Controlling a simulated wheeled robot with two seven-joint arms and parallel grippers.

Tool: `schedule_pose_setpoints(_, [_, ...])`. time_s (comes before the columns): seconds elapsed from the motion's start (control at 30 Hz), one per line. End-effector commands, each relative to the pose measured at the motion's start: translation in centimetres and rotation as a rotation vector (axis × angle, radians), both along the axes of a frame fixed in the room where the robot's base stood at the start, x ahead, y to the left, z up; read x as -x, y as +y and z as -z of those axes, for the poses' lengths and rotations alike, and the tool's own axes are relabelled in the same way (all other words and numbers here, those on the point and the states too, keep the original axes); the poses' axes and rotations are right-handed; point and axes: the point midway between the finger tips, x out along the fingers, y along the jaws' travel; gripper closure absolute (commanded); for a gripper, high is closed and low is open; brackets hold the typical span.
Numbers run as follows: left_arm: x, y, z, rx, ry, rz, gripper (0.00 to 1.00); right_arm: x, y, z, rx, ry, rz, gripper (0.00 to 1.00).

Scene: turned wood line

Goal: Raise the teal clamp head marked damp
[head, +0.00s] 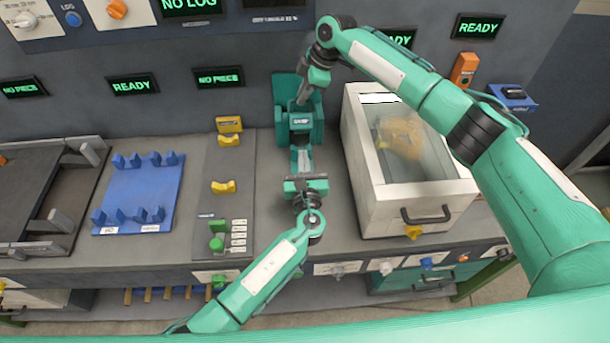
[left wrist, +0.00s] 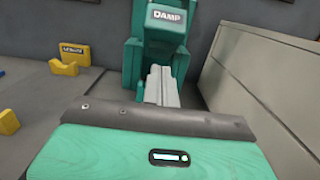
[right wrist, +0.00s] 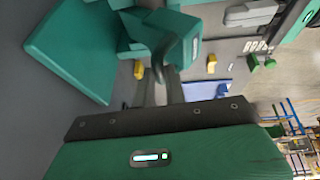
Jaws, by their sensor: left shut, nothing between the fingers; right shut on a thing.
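The teal clamp head (head: 302,121), with a white DAMP label, stands against the back wall on its teal mount (head: 281,100). It also shows in the left wrist view (left wrist: 166,38) and in the right wrist view (right wrist: 186,32). My right gripper (head: 302,101) comes down from above and is shut on the clamp head, near its top; its fingertips (right wrist: 158,68) partly hide the grip. My left gripper (head: 301,152) is shut and empty, low in front of the clamp head. Its fingers point at the clamp; whether they touch it I cannot tell.
A white box (head: 362,190) with a clear lid stands close to the right. A grey panel (head: 209,180) with yellow blocks and a green knob, and a blue rack (head: 140,195), lie to the left. Displays line the back wall.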

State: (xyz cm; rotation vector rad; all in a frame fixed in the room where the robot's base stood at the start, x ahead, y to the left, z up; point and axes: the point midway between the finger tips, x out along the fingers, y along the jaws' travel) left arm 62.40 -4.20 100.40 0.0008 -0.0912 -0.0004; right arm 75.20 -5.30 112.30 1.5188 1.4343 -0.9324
Motion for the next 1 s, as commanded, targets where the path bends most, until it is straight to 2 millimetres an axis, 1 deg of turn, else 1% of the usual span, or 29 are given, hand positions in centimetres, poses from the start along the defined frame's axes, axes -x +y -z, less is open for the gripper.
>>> schedule_pose_setpoints(0.03, [-1.1,0.0,-0.1,-0.001,-0.002,-0.001,1.00,0.1,-0.3,0.7,0.010,0.004,0.002,1.00])
schedule_pose_setpoints(0.07, [-1.7,0.0,-0.2,-0.002,-0.002,-0.001,1.00,0.1,-0.3,0.7,0.010,0.004,0.002,1.00])
schedule_pose_setpoints(0.1, [-2.0,0.0,-0.8,0.002,-0.001,0.000,1.00,0.0,-0.3,0.7,0.010,0.004,0.002,1.00])
schedule_pose_setpoints(0.2, [-2.8,0.0,-1.9,0.003,-0.001,-0.001,1.00,0.0,-0.3,0.8,0.010,0.004,0.002,1.00])
schedule_pose_setpoints(0.3, [-3.4,0.0,-2.6,0.003,0.000,-0.001,1.00,0.0,-0.3,0.8,0.010,0.004,0.002,1.00])
schedule_pose_setpoints(0.43, [-3.8,0.0,-3.0,0.001,0.000,0.000,1.00,0.1,-0.3,0.8,0.010,0.005,0.003,1.00])
schedule_pose_setpoints(0.77, [-3.8,0.0,-3.1,0.001,0.001,0.000,1.00,0.1,-0.3,0.8,0.010,0.005,0.002,1.00])
schedule_pose_setpoints(0.93, [-4.6,0.1,-4.5,0.002,-0.001,-0.001,1.00,0.1,-0.3,0.8,0.009,0.006,0.002,1.00])
schedule_pose_setpoints(1.0, [-4.8,0.1,-4.7,0.002,-0.001,-0.002,1.00,0.2,-0.2,0.8,0.009,0.009,0.000,1.00])
